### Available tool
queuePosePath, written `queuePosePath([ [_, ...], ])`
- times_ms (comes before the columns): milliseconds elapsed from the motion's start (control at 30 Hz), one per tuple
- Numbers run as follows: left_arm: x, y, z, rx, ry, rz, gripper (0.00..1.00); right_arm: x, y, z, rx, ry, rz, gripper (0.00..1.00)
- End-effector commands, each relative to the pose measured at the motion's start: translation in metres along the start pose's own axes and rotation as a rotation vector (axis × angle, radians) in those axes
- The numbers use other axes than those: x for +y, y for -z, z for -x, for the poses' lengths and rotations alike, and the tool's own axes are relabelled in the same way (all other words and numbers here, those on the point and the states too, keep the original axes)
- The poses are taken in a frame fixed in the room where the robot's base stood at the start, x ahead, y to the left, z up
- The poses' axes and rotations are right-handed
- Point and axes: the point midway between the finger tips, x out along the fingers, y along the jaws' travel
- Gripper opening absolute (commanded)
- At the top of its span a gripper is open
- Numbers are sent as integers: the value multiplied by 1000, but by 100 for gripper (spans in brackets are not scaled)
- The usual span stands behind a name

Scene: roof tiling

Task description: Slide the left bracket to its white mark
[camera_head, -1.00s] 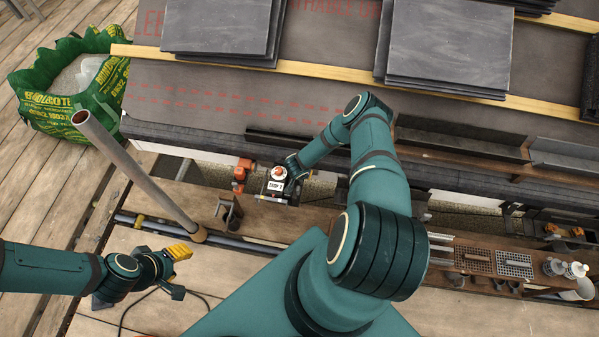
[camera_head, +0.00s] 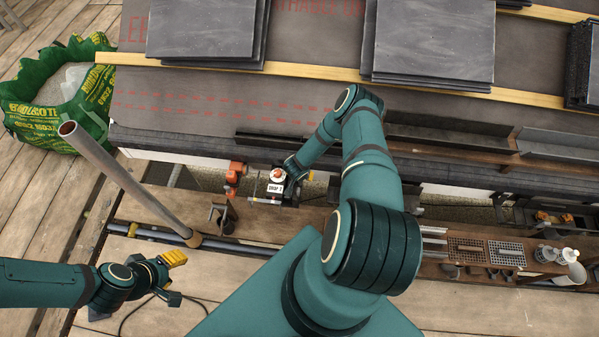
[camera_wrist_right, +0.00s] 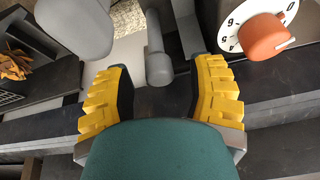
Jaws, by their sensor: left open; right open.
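A dark unit with a white label (camera_head: 275,188) and a white dial with an orange knob (camera_head: 277,175) sits below the eaves. An orange clamp-like part (camera_head: 235,172) is to its left. I cannot tell which part is the left bracket, and I make out no white mark. My right arm reaches down beside the dial unit. In the right wrist view my right gripper (camera_wrist_right: 158,75) is open, with a grey rounded peg (camera_wrist_right: 158,66) between its yellow fingers; the dial (camera_wrist_right: 262,30) is at upper right. My left gripper (camera_head: 172,278) is open and empty over the planks.
A grey pipe (camera_head: 125,180) leans up at left, near a green bag (camera_head: 60,105). Slate stacks (camera_head: 430,40) lie on the roof above the dark gutter (camera_head: 450,135). A tool shelf (camera_head: 480,252) is at right. Planks at lower left are mostly clear.

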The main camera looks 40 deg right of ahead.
Motion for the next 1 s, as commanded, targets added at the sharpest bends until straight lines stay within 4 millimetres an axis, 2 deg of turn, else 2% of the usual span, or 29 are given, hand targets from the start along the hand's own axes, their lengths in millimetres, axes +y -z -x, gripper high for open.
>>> queuePosePath([
  [167, 0, 0, 0, 0, 0, 0, 47, -1, 1, 22, 0, 2, 3, 55],
  [400, 0, 0, 0, 0, 0, 0, 47, -1, 1, 68, 1, 2, 4, 55],
  [600, 0, 0, 0, 0, 0, 0, 47, 0, 1, 100, 1, 1, 3, 55],
  [800, 0, 0, 0, 0, 0, 0, 47, 1, 0, 114, 1, -1, 1, 55],
  [1000, 0, 0, 0, 0, 0, 0, 47, 1, 0, 116, 2, -1, 0, 55],
])
